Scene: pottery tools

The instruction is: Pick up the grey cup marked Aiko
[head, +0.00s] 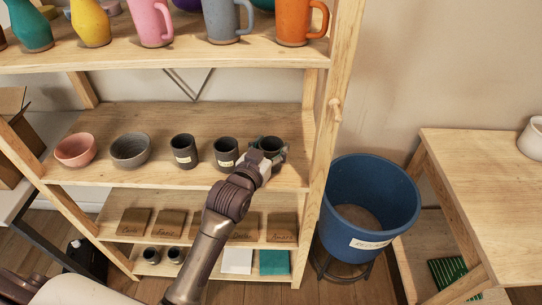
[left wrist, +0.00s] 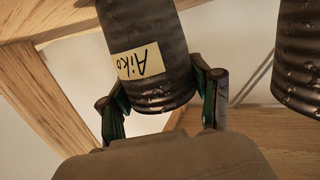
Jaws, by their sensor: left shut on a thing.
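The grey cup marked Aiko (head: 272,144) is at the right end of the row on the middle shelf board. It is dark and ribbed, and my gripper hides part of it in the head view. In the left wrist view the cup (left wrist: 150,62) appears upside down, with its cream Aiko label facing the camera. My left gripper (head: 264,158) is shut on this cup, with one finger on each side of it; the fingers also show in the left wrist view (left wrist: 162,100). I cannot tell whether the cup's base touches the shelf. My right gripper is not in view.
A similar dark cup (head: 226,153) stands close to the left, with another cup (head: 184,152) and two bowls beyond. The shelf's right post (head: 335,105) is close on the right. Mugs (head: 294,22) stand above. A blue bin (head: 369,200) stands right of the shelf.

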